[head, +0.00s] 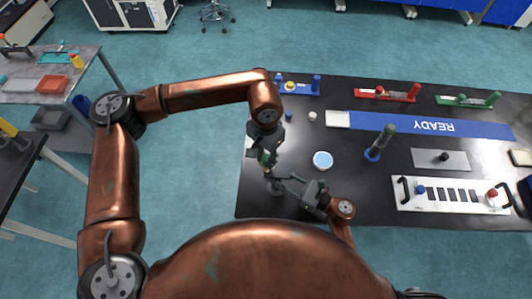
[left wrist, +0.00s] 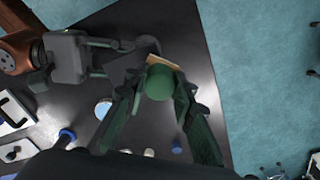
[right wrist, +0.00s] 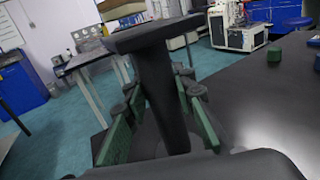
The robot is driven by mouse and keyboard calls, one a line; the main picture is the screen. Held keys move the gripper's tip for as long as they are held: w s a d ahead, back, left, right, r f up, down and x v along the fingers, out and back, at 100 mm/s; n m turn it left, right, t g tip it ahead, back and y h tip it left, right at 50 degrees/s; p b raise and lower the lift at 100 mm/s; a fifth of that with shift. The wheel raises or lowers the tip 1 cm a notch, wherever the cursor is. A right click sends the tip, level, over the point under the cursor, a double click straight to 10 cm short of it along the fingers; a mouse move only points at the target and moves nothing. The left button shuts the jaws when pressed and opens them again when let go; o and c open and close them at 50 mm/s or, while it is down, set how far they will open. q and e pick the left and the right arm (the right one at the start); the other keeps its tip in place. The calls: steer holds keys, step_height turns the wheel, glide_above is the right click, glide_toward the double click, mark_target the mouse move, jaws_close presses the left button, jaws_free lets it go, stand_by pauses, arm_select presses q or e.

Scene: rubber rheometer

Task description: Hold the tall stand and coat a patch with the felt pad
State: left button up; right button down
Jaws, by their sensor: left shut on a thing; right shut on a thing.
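My right gripper (head: 279,183) is shut on the post of the dark tall stand (right wrist: 158,95). In the right wrist view its green fingers (right wrist: 155,118) lie either side of the post, below the flat top plate. My left gripper (head: 266,160) is shut on a green cylindrical handle (left wrist: 160,83), seen end-on in the left wrist view. A tan piece (left wrist: 166,62) shows just past the handle, at the stand's dark top plate (left wrist: 126,66). I cannot tell whether it is the felt pad or a patch, or whether it touches the plate.
A green-handled tool with a blue ring (head: 380,143) stands right of the dish. A white panel with dark patches (head: 452,195) lies at the right. Red (head: 387,92) and green (head: 467,99) racks stand along the far edge, beyond the blue READY strip (head: 435,125).

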arm_select(q)
steer(key=shift+d+f, duration=0.4)
steer(key=shift+d, duration=0.25)
steer(key=shift+d+f, duration=0.35)
steer(key=shift+d, duration=0.25)
steer(key=shift+c, duration=0.5)
steer(key=shift+d, duration=2.6)
steer(key=shift+a, duration=4)
step_height(320, 180, up, 4)
steer(key=shift+d, duration=0.15)
steer(key=shift+r, duration=2.1)
arm_select(e)
steer(key=c, duration=1.5)
jaws_free()
